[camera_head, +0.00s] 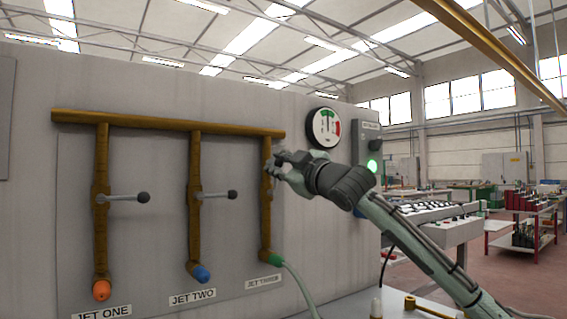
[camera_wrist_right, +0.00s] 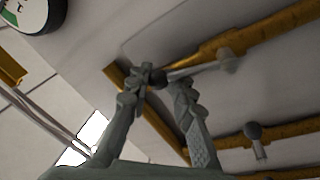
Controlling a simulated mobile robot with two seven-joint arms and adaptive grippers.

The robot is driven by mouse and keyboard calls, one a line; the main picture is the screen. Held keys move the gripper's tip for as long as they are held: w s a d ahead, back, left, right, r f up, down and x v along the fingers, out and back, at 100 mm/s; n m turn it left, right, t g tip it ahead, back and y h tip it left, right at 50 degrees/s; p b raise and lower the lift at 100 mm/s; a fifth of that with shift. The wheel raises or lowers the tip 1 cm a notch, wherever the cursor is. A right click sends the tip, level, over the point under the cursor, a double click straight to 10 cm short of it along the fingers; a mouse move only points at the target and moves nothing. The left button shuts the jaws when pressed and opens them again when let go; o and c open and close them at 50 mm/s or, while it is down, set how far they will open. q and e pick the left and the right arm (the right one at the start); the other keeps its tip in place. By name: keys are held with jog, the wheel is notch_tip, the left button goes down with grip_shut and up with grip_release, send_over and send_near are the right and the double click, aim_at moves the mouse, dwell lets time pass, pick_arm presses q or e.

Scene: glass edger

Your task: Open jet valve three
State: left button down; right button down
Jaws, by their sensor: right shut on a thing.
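The jet three pipe (camera_head: 266,220) is the rightmost brown pipe on the grey panel, above the JET THREE label (camera_head: 263,281). My right gripper (camera_head: 277,162) is beside its upper part. In the wrist view, my right gripper (camera_wrist_right: 160,82) has its fingers closed around the dark knob of the jet three lever (camera_wrist_right: 195,70). That lever lies nearly along its pipe, with the knob end up towards the top pipe. The gripper hides most of the knob. The jet one lever (camera_head: 125,198) and jet two lever (camera_head: 216,194) stick out sideways across their pipes. My left gripper is out of view.
A round gauge (camera_head: 324,128) and a control box with a lit green lamp (camera_head: 372,165) are right of the pipes. A green hose (camera_head: 298,285) runs down from the jet three outlet. A cross pipe (camera_head: 170,124) joins the tops of the pipes.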

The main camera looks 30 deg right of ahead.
jog(key=shift+w+a+f+n+y, duration=0.1)
jog(key=shift+a+f+n+y, duration=0.35)
jog(key=shift+n, duration=0.95)
jog(key=shift+a+f, duration=0.15)
jog(key=c, duration=1.3)
grip_release()
jog(key=shift+d, duration=0.2)
jog(key=shift+o, duration=0.5)
jog(key=shift+a+r, duration=0.15)
jog(key=shift+r, duration=0.05)
jog(key=v, duration=1.2)
jog(key=shift+r, duration=0.1)
